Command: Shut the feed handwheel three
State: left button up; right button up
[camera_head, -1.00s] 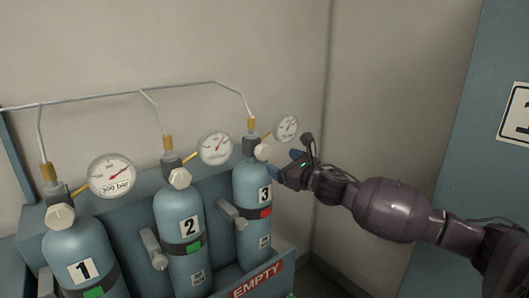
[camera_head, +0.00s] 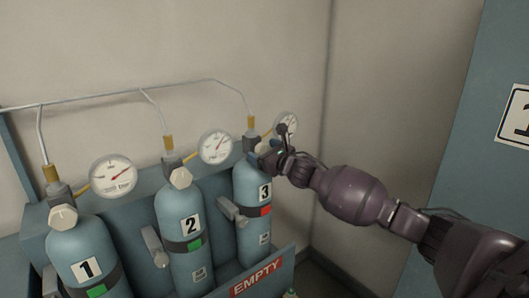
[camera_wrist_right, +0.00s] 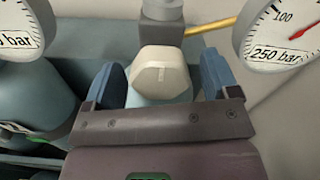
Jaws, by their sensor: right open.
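Cylinder three (camera_head: 252,205) is the rightmost blue cylinder, with a "3" label and a red tag on its band. Its cream handwheel (camera_wrist_right: 160,72) sits between the two blue fingers of my open right gripper (camera_wrist_right: 163,82) in the right wrist view. The fingers stand on either side of the wheel, with a gap visible at each side. In the head view my right gripper (camera_head: 268,150) is at the top of cylinder three and mostly hides the wheel. My left gripper is not in view.
Cylinders one (camera_head: 85,258) and two (camera_head: 185,232) stand to the left in the same blue rack, each with its own handwheel and gauge. The gauge of cylinder three (camera_head: 286,124) is close behind my right gripper. An "EMPTY" sign (camera_head: 257,279) is on the rack front. Walls close off the back and right.

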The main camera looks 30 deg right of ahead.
jog(key=c, duration=0.9)
